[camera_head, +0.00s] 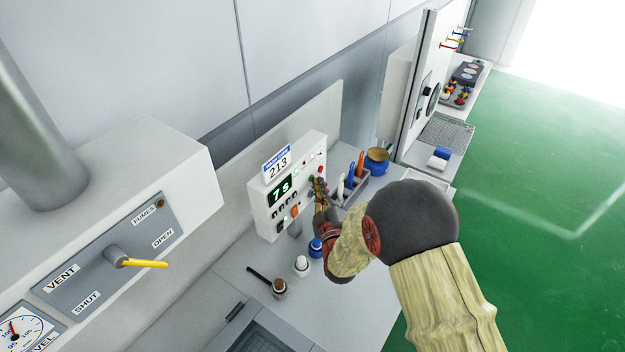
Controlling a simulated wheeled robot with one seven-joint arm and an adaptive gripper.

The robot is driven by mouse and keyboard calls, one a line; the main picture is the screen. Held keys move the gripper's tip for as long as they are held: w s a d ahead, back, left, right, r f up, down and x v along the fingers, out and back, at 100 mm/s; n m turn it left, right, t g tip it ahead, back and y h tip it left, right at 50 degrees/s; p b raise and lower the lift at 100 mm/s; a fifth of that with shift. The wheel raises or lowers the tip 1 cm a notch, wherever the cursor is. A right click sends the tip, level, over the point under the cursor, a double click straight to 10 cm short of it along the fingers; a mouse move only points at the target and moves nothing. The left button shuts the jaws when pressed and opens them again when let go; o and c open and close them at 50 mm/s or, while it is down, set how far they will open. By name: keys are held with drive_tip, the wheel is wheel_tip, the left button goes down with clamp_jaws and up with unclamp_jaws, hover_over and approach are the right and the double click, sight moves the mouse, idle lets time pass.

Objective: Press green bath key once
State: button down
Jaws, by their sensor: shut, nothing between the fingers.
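A white control box (262,212) stands on the bench, tilted in the picture. Its dark display (280,191) shows green figures, and a label (277,165) on top reads 213. Rows of small keys sit below the display. A small green spot (311,178) shows at the box's right part, right by my fingertips; I cannot tell for certain that it is the green bath key. My gripper (317,184) is shut and empty, with its tips at the right part of the box's face. Whether the tips touch a key cannot be told. My gripper hides part of the face.
A grey holder (352,190) with upright tools and a blue-and-tan pot (376,160) stand right of the box. A white-topped bottle (302,265), a blue-topped item (316,246) and a brown-topped jar (279,287) stand in front. A vent panel (110,262) with a yellow lever is at left.

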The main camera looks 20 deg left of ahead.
idle(0.4)
drive_tip(key=shift+s+d+b, duration=0.25)
drive_tip(key=shift+d+b, duration=0.05)
drive_tip(key=shift+d, duration=0.4)
drive_tip(key=d, duration=0.1)
drive_tip(key=s+d, duration=0.1)
drive_tip(key=d, duration=0.1)
drive_tip(key=d+b, duration=0.1)
drive_tip(key=shift+s+d, duration=0.35)
drive_tip(key=shift+d, duration=0.05)
idle(0.9)
